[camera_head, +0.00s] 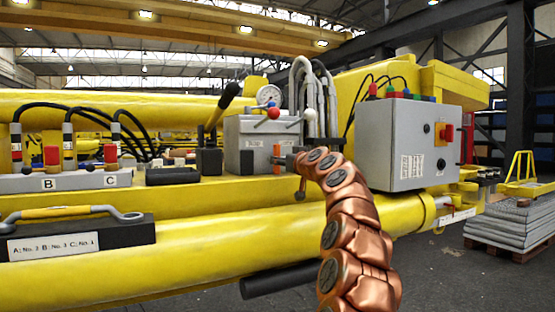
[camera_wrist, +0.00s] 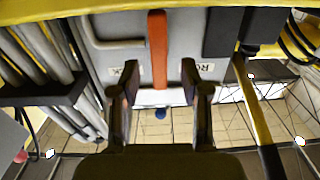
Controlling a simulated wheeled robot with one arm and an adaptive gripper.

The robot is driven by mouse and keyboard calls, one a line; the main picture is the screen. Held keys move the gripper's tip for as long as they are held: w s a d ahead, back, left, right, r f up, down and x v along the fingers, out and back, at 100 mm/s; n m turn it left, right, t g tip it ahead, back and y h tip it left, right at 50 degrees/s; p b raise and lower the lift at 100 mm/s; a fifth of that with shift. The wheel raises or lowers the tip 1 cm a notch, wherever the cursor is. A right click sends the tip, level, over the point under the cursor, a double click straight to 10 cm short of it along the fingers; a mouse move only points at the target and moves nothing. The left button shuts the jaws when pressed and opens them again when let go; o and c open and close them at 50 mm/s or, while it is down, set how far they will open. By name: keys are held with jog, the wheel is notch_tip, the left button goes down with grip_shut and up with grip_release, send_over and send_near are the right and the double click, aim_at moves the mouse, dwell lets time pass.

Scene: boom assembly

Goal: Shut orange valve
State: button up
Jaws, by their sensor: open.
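The orange valve handle (camera_wrist: 158,48) is a straight bar. It shows upright in the middle of the wrist view, on the face of a grey box (camera_wrist: 186,25). In the head view the orange handle (camera_head: 277,153) is a small upright piece low on the grey valve box (camera_head: 246,140). My gripper (camera_wrist: 159,78) is open in the wrist view, with one dark finger on each side of the handle's free end. Gaps show between the handle and both fingers. Whether the fingertips reach as deep as the handle is unclear. In the head view my copper arm largely hides the gripper.
A grey control box (camera_head: 405,147) with a red and yellow switch stands right of my arm. Hoses (camera_head: 303,90) rise behind the valve box. A yellow boom tube (camera_head: 180,262) runs below.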

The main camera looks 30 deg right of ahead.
jog(key=shift+w+d+p, duration=0.15)
jog(key=shift+w+p, duration=0.2)
jog(key=shift+w, duration=0.4)
jog(key=shift+w+d+p, duration=0.1)
jog(key=shift+w+p, duration=0.2)
jog(key=shift+w, duration=0.85)
jog(key=shift+w+f+p, duration=0.1)
jog(key=shift+w+p, duration=0.3)
grip_shut()
